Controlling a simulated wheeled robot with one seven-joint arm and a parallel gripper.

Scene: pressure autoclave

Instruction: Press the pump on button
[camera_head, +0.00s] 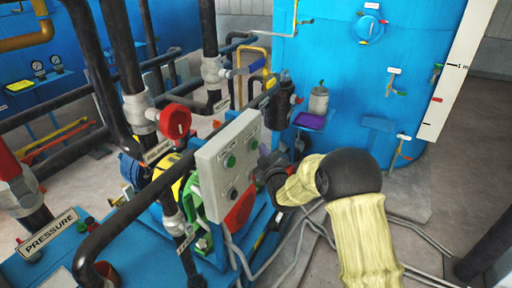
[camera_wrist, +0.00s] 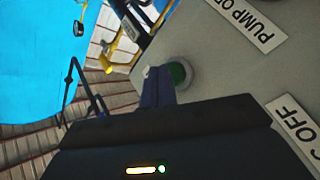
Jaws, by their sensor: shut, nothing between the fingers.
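The grey control box (camera_head: 208,170) stands in the middle of the head view, with green buttons (camera_head: 231,161), dark knobs and small labels. My gripper (camera_head: 262,170) is at the box's right edge, and its fingertips are hard to see there. In the wrist view my shut fingers (camera_wrist: 158,86) are empty and point at a round green button (camera_wrist: 181,73) in a pale ring. They overlap the button's left side; I cannot tell whether they touch it. A label reading "PUMP O" (camera_wrist: 250,24), its end cut off, lies right of the button. Another label (camera_wrist: 297,130) ends in "OFF".
A large blue tank (camera_head: 330,60) stands behind. Dark pipes (camera_head: 130,215) and a red-handled valve (camera_head: 174,122) crowd the left of the box. A purple tray (camera_head: 310,121) and a grey canister (camera_head: 319,99) are behind my arm. Hoses (camera_head: 300,245) run along the floor below.

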